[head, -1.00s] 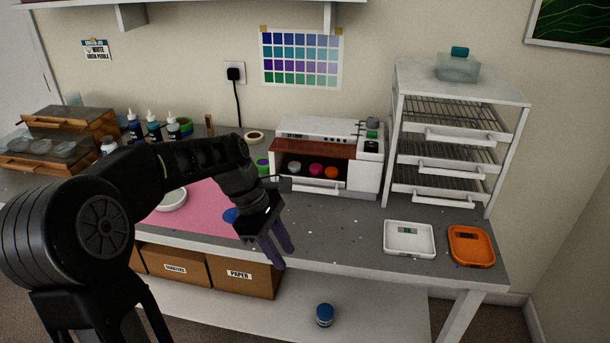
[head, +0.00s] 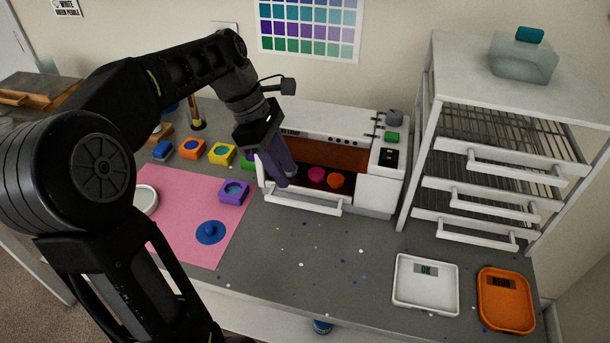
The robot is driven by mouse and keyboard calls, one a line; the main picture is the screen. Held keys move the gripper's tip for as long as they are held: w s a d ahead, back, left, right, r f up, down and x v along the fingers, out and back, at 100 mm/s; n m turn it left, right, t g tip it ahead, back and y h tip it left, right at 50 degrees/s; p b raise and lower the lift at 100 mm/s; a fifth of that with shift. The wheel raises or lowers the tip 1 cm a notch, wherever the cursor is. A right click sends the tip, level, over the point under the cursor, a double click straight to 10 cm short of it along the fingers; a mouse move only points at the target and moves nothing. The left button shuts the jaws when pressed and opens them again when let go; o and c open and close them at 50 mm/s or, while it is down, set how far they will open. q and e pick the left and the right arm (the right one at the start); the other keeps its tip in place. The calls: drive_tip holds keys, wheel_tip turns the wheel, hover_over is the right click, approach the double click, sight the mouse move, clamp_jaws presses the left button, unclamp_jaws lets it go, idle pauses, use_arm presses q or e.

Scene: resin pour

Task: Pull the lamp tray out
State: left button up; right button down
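The lamp is a white box (head: 378,190) with a dark opening in front and a brown-red panel inside. Its tray has a white front with a bar handle (head: 312,206). A pink piece (head: 316,174) and an orange piece (head: 336,181) sit in the opening. My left gripper (head: 281,183) points down at the left part of the opening, just behind the handle in the picture. Its fingers overlap from here, so I cannot tell their gap or whether they touch the tray. They hide the tray's left part. My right gripper is not in view.
A white rack (head: 415,150) with several wire shelves stands right of the lamp. A white scale (head: 425,285) and an orange scale (head: 507,300) lie at the front right. A pink mat (head: 185,195) and colored moulds are at left. The counter before the lamp is clear.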

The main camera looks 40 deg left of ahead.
sight(301, 203)
use_arm(q)
drive_tip(key=shift+s+r, duration=0.1)
drive_tip(key=shift+s, duration=0.05)
drive_tip(key=shift+x, duration=3.95)
drive_tip(key=shift+c, duration=0.2)
clamp_jaws()
